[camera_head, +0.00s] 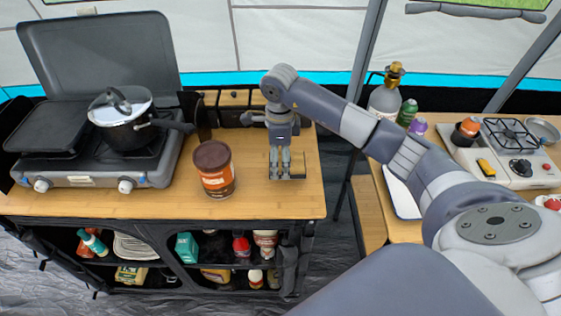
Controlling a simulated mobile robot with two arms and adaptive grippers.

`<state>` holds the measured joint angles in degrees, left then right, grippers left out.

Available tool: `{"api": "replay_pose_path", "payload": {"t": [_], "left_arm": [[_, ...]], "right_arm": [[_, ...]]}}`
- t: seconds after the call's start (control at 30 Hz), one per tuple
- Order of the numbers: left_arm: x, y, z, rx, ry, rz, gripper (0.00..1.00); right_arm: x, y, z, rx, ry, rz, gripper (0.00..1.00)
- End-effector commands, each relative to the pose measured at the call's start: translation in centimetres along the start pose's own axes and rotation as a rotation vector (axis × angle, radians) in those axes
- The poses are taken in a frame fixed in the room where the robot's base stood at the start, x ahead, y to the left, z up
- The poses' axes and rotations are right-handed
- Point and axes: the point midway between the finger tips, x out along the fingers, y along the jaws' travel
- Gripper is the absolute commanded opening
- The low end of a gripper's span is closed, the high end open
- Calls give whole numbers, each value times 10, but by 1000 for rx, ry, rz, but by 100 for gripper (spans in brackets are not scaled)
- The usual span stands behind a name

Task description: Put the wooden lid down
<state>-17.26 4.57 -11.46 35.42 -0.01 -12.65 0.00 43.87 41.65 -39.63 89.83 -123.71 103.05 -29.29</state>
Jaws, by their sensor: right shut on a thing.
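My right gripper (287,176) points straight down over the right part of the wooden counter (250,200). It is shut on what looks like the wooden lid (299,168), a thin flat piece close in colour to the counter. Dark edges show at its right side and near the fingertips. The fingers hide part of it, and I cannot tell whether it touches the counter. My left gripper is not in view.
A brown canister (214,170) with a dark brown lid stands left of my right gripper. Farther left is a stove (90,165) with a pot (122,125). Dark containers (232,108) line the counter's back. The counter's front right is bare.

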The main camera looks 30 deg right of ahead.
Motion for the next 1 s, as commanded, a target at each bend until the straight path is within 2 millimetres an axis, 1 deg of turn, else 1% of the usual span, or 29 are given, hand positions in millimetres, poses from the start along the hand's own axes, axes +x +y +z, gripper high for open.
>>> {"api": "replay_pose_path", "payload": {"t": [0.13, 0.2, 0.33, 0.43, 0.63, 0.77, 0.8, 0.87, 1.0], "left_arm": [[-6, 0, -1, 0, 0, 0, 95], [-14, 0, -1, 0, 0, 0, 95], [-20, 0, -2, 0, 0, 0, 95], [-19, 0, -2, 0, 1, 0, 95], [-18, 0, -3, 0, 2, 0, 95], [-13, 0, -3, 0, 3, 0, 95], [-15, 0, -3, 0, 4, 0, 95], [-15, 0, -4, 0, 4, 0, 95], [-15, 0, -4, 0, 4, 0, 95]], "right_arm": [[1, -10, -2, 1, 0, 1, 49], [14, -7, -2, 0, 1, 6, 49], [30, -8, -1, 0, -1, 3, 49], [36, -9, -2, 0, -1, 0, 49], [36, -9, -2, 0, -1, -1, 49], [41, -9, -2, 0, -1, -1, 49], [39, -9, -1, 0, -1, -1, 80], [39, -9, -1, 0, -1, -1, 93], [39, -9, -1, 0, -1, 0, 93]]}}
